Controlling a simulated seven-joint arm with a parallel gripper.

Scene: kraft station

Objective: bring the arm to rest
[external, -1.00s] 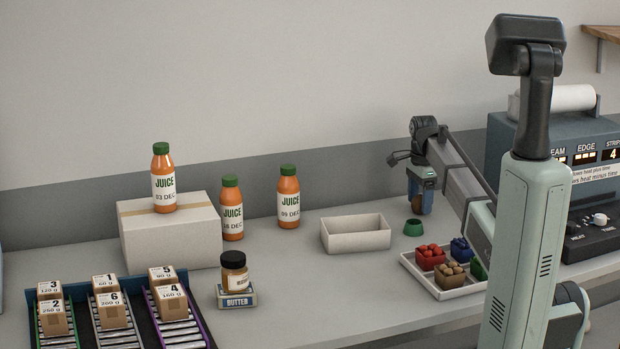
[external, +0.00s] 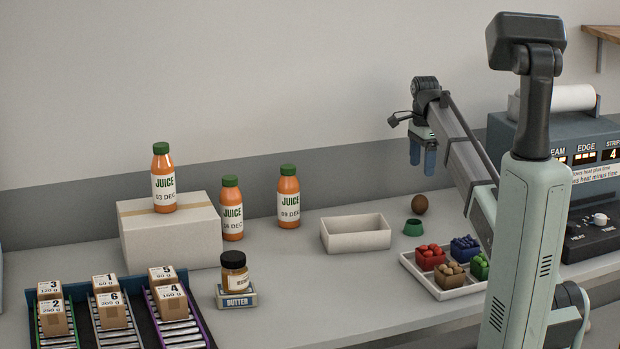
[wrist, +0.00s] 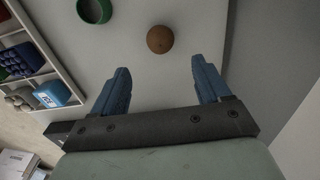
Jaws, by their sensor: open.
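My gripper (external: 422,156) is raised above the back right of the table, its blue fingers pointing down. In the wrist view its two fingers (wrist: 161,85) are spread apart with nothing between them. A brown round object, like an egg (external: 419,204), rests on the table below and apart from the fingers. It also shows in the wrist view (wrist: 160,39), ahead of the fingertips. A green ring-shaped cup (external: 413,227) stands close to it on the table; the wrist view shows the cup (wrist: 95,10) too.
A white open box (external: 356,242) stands left of the cup. A divided tray (external: 468,291) with coloured produce lies in front. Juice bottles (external: 289,197), a carton (external: 180,245) and a jar on a butter box (external: 237,299) are further left. A control machine (external: 590,170) is at right.

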